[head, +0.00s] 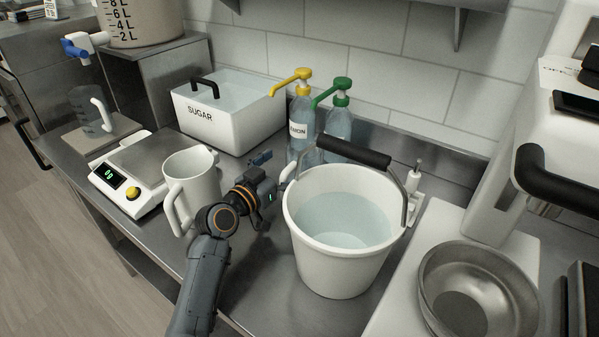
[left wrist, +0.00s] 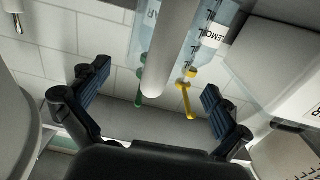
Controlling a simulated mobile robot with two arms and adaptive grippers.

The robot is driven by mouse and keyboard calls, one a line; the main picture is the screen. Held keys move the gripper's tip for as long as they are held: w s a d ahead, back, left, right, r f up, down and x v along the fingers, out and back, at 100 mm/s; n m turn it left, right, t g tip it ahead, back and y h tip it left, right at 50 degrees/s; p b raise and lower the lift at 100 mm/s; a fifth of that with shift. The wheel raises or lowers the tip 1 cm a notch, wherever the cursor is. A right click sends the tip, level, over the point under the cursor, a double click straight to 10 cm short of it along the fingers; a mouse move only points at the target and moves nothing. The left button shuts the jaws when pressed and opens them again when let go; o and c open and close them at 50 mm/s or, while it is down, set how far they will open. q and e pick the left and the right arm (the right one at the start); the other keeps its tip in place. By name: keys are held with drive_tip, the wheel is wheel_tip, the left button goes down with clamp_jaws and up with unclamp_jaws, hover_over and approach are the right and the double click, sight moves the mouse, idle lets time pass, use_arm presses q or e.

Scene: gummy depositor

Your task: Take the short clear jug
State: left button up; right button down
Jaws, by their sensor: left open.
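A clear vessel with a white handle (head: 288,172) stands behind the bucket, in front of the pump bottles. The bucket hides most of it. A second clear jug (head: 90,112) with a white handle stands at the far left. I cannot tell for sure which is the short one. My left gripper (head: 271,174) is open just left of the nearer handle. In the left wrist view its spread fingers (left wrist: 157,90) stand either side of the white handle (left wrist: 172,48), with gaps on both sides. My right gripper is not in view.
A white bucket (head: 312,247) of clear liquid stands right of my gripper. A white pitcher (head: 196,178) is close on its left, beside a scale (head: 131,192). The sugar bin (head: 205,130) and pump bottles (head: 299,115) stand behind. A metal bowl (head: 440,285) is at right.

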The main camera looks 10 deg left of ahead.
use_arm(q)
drive_tip(key=x, duration=0.3)
drive_tip(key=shift+w+d, duration=0.25)
drive_tip(key=shift+w, duration=0.05)
drive_tip(key=shift+s, duration=0.1)
drive_tip(key=c, duration=1.4)
drive_tip(key=shift+c, duration=0.3)
